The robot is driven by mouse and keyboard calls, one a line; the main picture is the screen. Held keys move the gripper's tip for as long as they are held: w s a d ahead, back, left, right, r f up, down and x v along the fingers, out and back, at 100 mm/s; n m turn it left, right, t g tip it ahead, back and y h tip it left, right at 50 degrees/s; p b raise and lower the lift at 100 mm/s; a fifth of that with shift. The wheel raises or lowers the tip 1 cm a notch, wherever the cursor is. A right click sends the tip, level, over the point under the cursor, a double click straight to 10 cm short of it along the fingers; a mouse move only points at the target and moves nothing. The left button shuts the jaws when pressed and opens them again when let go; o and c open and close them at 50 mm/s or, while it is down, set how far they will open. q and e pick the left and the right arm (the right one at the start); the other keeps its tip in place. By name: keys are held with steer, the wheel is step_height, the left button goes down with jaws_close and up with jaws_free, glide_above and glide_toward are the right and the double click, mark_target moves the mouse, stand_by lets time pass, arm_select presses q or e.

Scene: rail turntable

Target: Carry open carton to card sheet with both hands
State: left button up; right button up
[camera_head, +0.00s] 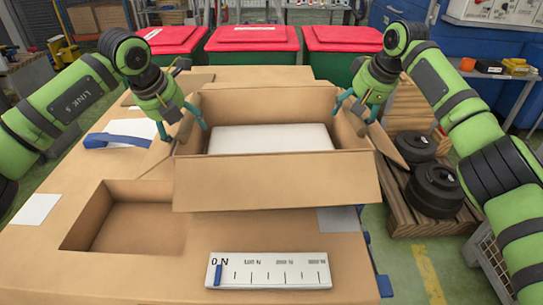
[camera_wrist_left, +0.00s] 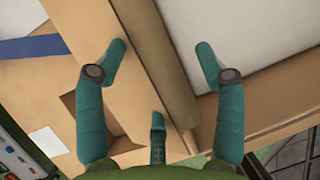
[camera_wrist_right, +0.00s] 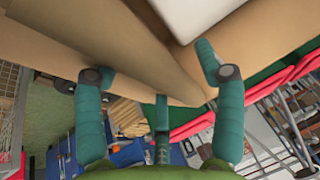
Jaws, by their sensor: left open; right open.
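The open brown carton (camera_head: 275,180) stands on the tan tabletop, its near flap folded outward. A white block (camera_head: 270,138) lies inside it. My left gripper (camera_head: 183,126) is open, with its fingers on either side of the carton's left wall, also seen in the left wrist view (camera_wrist_left: 160,55). My right gripper (camera_head: 355,110) is open, with its fingers on either side of the right wall, also seen in the right wrist view (camera_wrist_right: 152,65). I cannot tell whether the fingers touch the carton. A grey sheet (camera_head: 338,220) lies partly hidden by the near flap; pale sheets (camera_head: 37,209) lie at left.
A recess (camera_head: 125,218) opens in the tabletop, left of the carton. A blue-handled item (camera_head: 115,141) lies at left. A scale-marked board (camera_head: 268,271) lies in front. Red-lidded bins (camera_head: 252,40) stand behind; black round weights (camera_head: 434,188) sit on a pallet at right.

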arm_select(q)
steer(key=shift+f, duration=0.1)
jaws_close()
arm_select(e)
jaws_close()
arm_select(q)
steer(key=shift+w+d+r, duration=0.1)
steer(key=shift+w+r, duration=0.1)
steer(key=shift+r, duration=0.2)
arm_select(e)
steer(key=shift+w+a+r, duration=0.15)
steer(key=shift+r, duration=0.15)
